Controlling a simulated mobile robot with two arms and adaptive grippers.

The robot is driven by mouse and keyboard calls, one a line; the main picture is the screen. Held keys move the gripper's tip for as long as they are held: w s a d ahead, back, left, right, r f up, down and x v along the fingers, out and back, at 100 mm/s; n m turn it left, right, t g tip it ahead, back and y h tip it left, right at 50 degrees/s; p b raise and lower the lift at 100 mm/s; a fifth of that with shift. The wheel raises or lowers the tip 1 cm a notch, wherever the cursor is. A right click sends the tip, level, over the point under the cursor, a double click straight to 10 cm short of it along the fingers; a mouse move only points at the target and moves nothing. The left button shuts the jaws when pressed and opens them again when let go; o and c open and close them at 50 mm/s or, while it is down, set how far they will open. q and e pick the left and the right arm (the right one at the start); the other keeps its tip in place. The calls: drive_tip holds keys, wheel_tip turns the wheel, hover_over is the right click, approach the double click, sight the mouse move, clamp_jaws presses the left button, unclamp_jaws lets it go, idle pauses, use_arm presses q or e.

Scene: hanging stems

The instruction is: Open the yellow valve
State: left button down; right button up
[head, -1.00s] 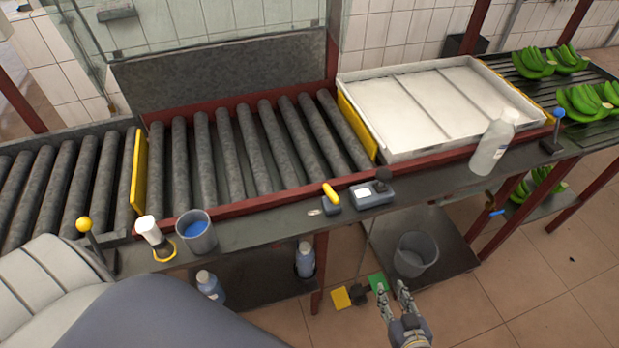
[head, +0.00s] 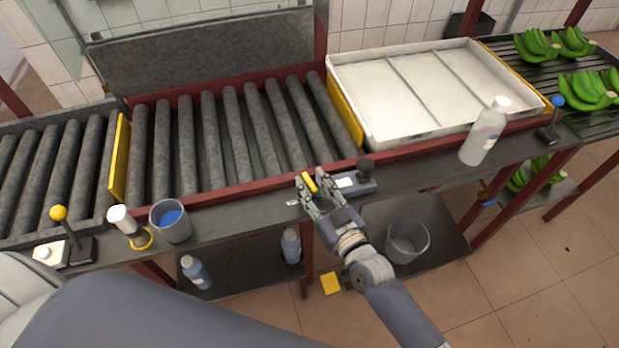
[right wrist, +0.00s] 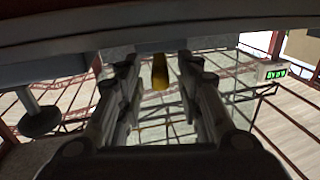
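The yellow valve handle (head: 311,185) is on the dark ledge in front of the rollers; its base is mostly hidden behind my right gripper. My right gripper (head: 313,181) reaches the ledge from the lower right, with its fingers on either side of the handle. In the right wrist view the yellow handle (right wrist: 160,72) shows between the two fingers (right wrist: 158,75), with a gap on each side. The right gripper is open. My left gripper is not in view.
A grey device with a black knob (head: 356,182) stands close to the right of the gripper. A clear bottle (head: 484,135), a blue-knobbed lever (head: 555,113), a cup with blue contents (head: 171,222) and a yellow-knobbed lever (head: 63,226) are along the ledge. A grey bin (head: 407,241) is below.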

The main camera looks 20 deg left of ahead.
drive_tip(key=shift+w+a, duration=0.45)
drive_tip(key=shift+a, duration=0.15)
drive_tip(key=shift+w, duration=0.15)
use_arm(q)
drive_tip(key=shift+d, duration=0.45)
use_arm(e)
clamp_jaws()
drive_tip(key=shift+r+m+t+h+p, duration=0.25)
drive_tip(key=shift+m+t+h+p, duration=0.4)
drive_tip(key=shift+p, duration=0.5)
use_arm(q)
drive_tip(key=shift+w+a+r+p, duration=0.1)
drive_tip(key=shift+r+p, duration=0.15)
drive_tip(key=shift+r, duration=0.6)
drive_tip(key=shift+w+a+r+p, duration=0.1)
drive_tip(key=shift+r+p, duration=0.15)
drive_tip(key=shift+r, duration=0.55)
use_arm(e)
drive_tip(key=shift+f+m+t+h, duration=0.2)
drive_tip(key=shift+m+t+h, duration=0.4)
drive_tip(key=shift+h, duration=0.35)
